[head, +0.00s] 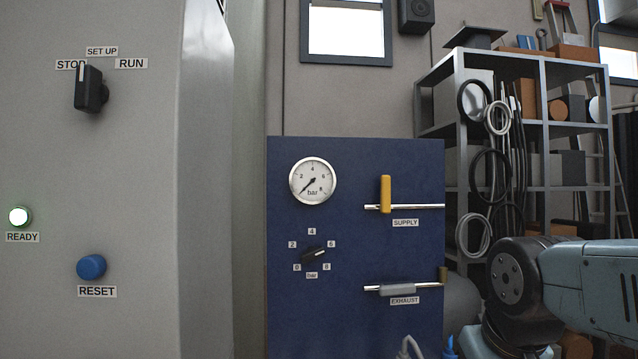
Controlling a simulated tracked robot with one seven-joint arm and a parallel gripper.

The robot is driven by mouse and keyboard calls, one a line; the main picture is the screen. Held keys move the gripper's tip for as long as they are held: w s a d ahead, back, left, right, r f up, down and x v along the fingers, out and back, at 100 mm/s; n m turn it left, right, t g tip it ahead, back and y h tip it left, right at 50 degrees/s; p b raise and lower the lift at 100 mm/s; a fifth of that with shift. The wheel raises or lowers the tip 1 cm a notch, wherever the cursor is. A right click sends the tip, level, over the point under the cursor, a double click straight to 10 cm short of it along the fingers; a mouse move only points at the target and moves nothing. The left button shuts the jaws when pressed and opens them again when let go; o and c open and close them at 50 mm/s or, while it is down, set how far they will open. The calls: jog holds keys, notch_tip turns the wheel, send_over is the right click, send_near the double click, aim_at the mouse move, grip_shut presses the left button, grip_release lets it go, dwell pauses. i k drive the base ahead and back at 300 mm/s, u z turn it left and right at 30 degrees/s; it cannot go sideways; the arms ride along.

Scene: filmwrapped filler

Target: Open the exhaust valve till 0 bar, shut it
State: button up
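The round white pressure gauge (312,181) is on the upper left of the blue panel. Its needle points to the lower left, at or close to the 0 end of the scale. The exhaust valve's grey handle (398,290) lies level, in line with its pipe, above the EXHAUST label (404,300). The yellow supply handle (386,194) stands upright, across its pipe. My arm reaches in at the lower right, beside the panel. My gripper is not in view, and nothing is seen touching the exhaust handle.
A black regulator knob (313,255) on the panel points towards 6. A grey cabinet (140,170) at left carries a selector switch (90,88) at STOP, a lit READY lamp (19,216) and a blue RESET button (92,267). A shelf (535,125) with hoses stands behind, right.

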aim_at(403, 288)
jog(key=z, duration=1.05)
jog(key=k, duration=1.05)
jog(key=u, duration=1.1)
jog(key=i, duration=1.05)
